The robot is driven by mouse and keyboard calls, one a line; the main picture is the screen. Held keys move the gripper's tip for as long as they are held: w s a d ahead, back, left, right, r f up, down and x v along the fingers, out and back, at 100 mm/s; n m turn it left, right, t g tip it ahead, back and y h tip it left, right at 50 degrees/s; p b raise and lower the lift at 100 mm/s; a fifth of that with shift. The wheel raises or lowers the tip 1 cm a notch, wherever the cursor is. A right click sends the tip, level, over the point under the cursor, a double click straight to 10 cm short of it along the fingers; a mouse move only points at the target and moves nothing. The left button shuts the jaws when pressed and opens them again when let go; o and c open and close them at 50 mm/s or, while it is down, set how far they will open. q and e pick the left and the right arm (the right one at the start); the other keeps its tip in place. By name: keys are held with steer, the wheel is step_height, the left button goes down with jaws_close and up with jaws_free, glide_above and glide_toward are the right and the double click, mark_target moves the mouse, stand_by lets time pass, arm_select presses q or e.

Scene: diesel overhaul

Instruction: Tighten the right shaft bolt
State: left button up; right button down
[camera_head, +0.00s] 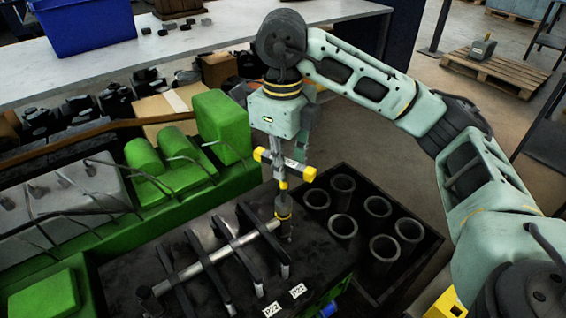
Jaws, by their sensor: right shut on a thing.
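My right gripper (276,146) points down over the engine block and is shut on a T-handled tool (299,169) with yellow ends. The tool stands roughly upright. Its lower end, with a yellow collar, reaches down beside the right end of the silver shaft (206,258). The shaft lies across the dark engine top with several black rocker arms on it. The right shaft bolt is hidden by the tool, so I cannot tell whether the tip is seated on it. My left gripper is not in view.
A black crate (437,238) with several dark cylinder liners stands right of the engine. Green engine covers (222,126) and cables lie to the left. Labels P22 and P21 (298,291) sit at the front edge. A blue bin (82,24) stands on the bench behind.

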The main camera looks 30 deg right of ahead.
steer(key=n, duration=0.3)
steer(key=shift+n, duration=0.4)
steer(key=n, duration=0.2)
steer(key=shift+n+b, duration=0.4)
steer(key=shift+n, duration=0.4)
steer(key=shift+w, duration=0.1)
steer(key=shift+f, duration=0.1)
